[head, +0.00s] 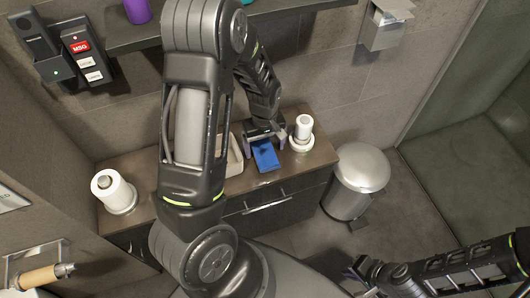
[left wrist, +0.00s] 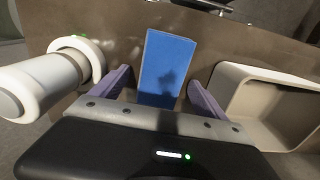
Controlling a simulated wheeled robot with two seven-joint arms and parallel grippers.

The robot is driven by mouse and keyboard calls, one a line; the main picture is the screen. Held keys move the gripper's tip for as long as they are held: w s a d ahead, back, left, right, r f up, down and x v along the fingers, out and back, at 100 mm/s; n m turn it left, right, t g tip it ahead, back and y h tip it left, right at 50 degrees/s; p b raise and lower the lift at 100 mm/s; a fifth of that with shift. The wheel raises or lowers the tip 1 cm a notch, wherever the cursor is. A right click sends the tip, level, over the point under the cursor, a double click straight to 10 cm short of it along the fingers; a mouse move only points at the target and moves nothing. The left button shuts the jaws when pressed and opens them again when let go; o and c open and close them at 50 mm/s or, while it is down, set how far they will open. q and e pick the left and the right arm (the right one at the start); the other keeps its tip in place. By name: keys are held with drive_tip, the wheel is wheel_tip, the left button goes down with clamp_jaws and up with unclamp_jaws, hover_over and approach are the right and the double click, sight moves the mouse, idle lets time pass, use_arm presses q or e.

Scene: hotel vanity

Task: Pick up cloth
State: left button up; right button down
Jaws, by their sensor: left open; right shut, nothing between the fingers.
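The blue cloth (head: 265,155) lies on the brown vanity counter as a folded rectangle. It also shows in the left wrist view (left wrist: 167,64), with its near end between the purple fingers. My left gripper (head: 264,137) is open over the near end of the cloth, with one finger on each side; the left wrist view shows the gap between the fingertips (left wrist: 160,88). I cannot tell if the fingers touch the cloth. My right gripper (head: 362,273) is shut and empty, low at the right over the floor, far from the cloth.
A white cylinder on a round base (head: 302,134) stands right of the cloth. A beige tray (head: 234,158) is on its left. A white roll (head: 113,191) stands at the counter's left end. A metal bin (head: 360,170) stands right of the counter. A shelf (head: 130,38) hangs above.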

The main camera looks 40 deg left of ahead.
sight(264, 150)
idle(0.4)
use_arm(q)
drive_tip(key=c, duration=1.5)
drive_tip(key=shift+o, duration=0.2)
drive_tip(key=shift+r, duration=0.1)
wheel_tip(264, 150, up, 10)
drive_tip(key=p, duration=0.1)
